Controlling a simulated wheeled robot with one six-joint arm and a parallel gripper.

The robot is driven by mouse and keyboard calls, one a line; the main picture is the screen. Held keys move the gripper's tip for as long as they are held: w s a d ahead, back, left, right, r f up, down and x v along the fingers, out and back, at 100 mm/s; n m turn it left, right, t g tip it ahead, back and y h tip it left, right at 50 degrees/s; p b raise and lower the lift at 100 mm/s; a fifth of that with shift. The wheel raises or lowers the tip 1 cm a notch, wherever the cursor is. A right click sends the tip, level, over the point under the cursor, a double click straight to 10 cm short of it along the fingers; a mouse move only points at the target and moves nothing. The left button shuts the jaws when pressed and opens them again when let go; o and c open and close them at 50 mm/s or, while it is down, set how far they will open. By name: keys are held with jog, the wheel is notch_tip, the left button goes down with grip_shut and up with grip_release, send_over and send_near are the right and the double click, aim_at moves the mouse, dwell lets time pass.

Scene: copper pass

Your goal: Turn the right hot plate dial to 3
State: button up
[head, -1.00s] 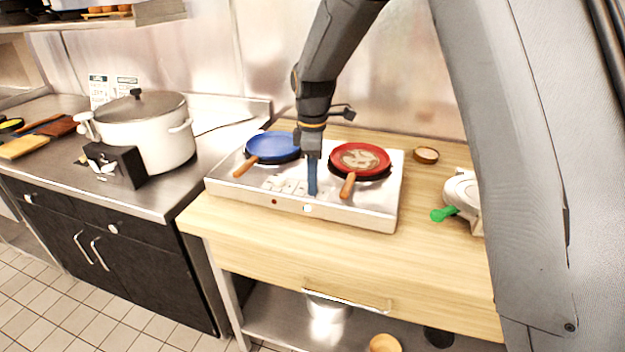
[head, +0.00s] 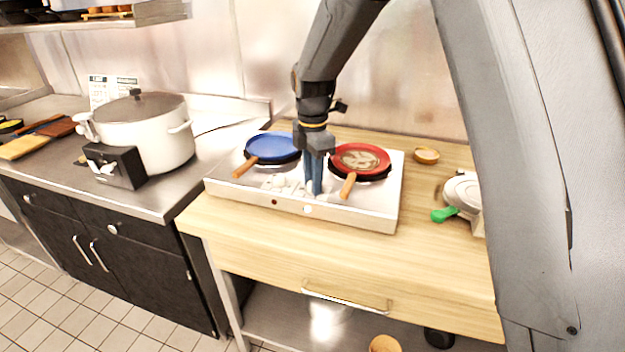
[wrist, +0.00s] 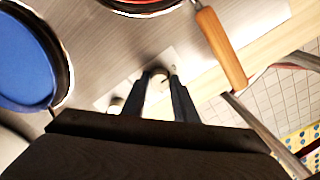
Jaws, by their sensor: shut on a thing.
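The two-burner hot plate (head: 379,218) sits on the wooden counter, with a blue pan (head: 272,147) on its left burner and a red pan (head: 361,158) on its right. My gripper (head: 314,190) points down at the control area between the pan handles. In the wrist view the blue fingers of my gripper (wrist: 160,82) are shut on a small pale knob, the right dial (wrist: 158,74). Another pale dial (wrist: 116,105) is to the left, partly hidden. The dial's number marks are too small to read.
The red pan's wooden handle (wrist: 221,48) runs close beside my fingers. A white pot (head: 150,130) stands on the left counter. A small wooden bowl (head: 426,155) and a device with a green handle (head: 460,200) are to the right.

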jog(key=shift+r, duration=0.1)
jog(key=o, duration=1.1)
jog(key=shift+c, duration=0.2)
notch_tip(320, 180, up, 8)
jog(key=shift+f+b, duration=0.1)
jog(key=shift+b, duration=1.05)
jog(key=shift+d, duration=0.1)
